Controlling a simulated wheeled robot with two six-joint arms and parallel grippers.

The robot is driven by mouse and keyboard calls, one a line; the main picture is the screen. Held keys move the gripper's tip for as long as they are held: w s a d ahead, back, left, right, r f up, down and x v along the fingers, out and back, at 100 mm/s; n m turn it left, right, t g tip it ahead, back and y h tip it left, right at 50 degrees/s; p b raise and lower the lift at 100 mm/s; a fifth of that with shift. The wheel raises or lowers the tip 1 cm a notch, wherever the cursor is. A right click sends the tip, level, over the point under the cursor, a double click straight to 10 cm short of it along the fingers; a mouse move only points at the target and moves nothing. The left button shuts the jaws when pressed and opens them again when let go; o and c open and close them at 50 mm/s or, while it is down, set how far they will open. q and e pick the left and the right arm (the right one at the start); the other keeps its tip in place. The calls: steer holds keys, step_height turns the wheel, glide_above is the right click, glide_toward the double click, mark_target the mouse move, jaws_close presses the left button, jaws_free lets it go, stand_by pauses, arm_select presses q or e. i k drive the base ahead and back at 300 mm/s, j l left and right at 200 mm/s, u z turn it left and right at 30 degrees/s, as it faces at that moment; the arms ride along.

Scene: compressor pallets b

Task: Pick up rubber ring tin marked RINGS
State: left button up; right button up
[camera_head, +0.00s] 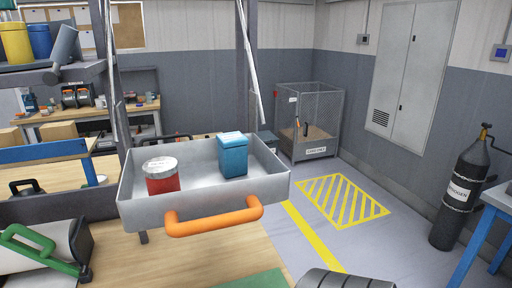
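A pale metal tray (240,199) with an orange front handle (214,217) stands out in the middle of the view. Inside it, a round red tin (163,184) with a pale lid is at the left. A blue square-sided tin (233,160) with a lighter blue lid is at the right, apart from the red one. Both are upright. There seems to be lettering on the lids, but it is too small to read, so I cannot tell which is marked RINGS.
Upright posts (245,70) and thin slanted rods rise around the tray. A green-handled object (45,248) lies at lower left on a wooden surface. A mesh cage (310,115), yellow floor markings (340,200) and a black gas cylinder (460,195) are at the right.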

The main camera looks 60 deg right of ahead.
mark_target(233, 147)
steer(key=k+l, duration=0.15)
steer(key=l, duration=0.25)
steer(key=k+l, duration=0.1)
steer(key=l, duration=0.25)
steer(key=k+l, duration=0.15)
steer(key=l, duration=0.25)
steer(key=k+l, duration=0.1)
steer(key=l, duration=0.25)
steer(key=k+l, duration=0.15)
steer(key=l, duration=0.25)
steer(key=k+l, duration=0.15)
steer(key=l, duration=0.2)
